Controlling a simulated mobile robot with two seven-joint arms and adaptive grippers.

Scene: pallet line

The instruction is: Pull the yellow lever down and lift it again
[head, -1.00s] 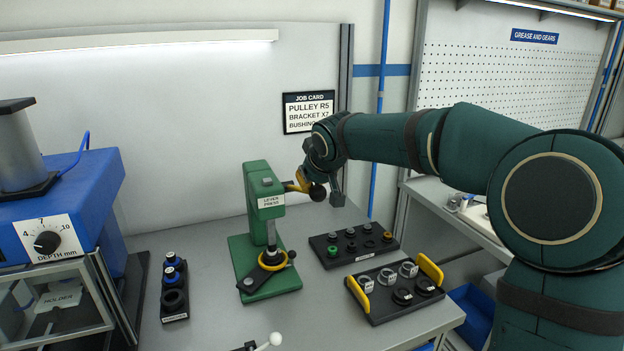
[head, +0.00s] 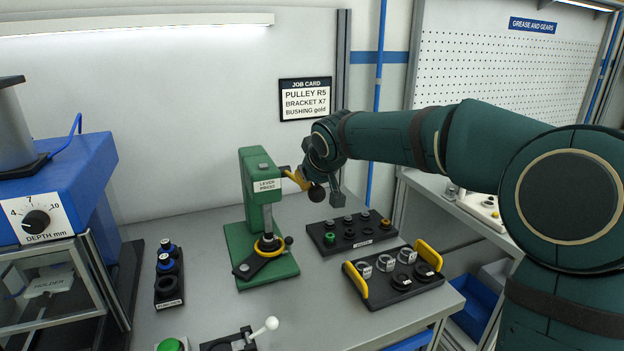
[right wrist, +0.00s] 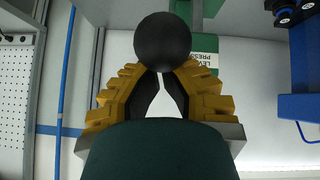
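The green lever press (head: 257,205) stands on the bench left of centre. Its lever ends in a black ball knob (head: 317,193), which also shows large at the top of the right wrist view (right wrist: 163,40). My right gripper (head: 300,180) is at the lever, on the right side of the press head. In the right wrist view its yellow-and-black fingers (right wrist: 161,74) converge right behind the knob and look shut on the lever. The knob hides the fingertips and the lever's shaft there. My left gripper is in neither view.
A black tray with yellow handles (head: 402,284) and a dark parts rack (head: 330,247) lie right of the press. A dark holder (head: 168,290) and a blue machine (head: 70,190) stand left. A white-knobbed lever (head: 265,326) and green button (head: 171,345) are in front.

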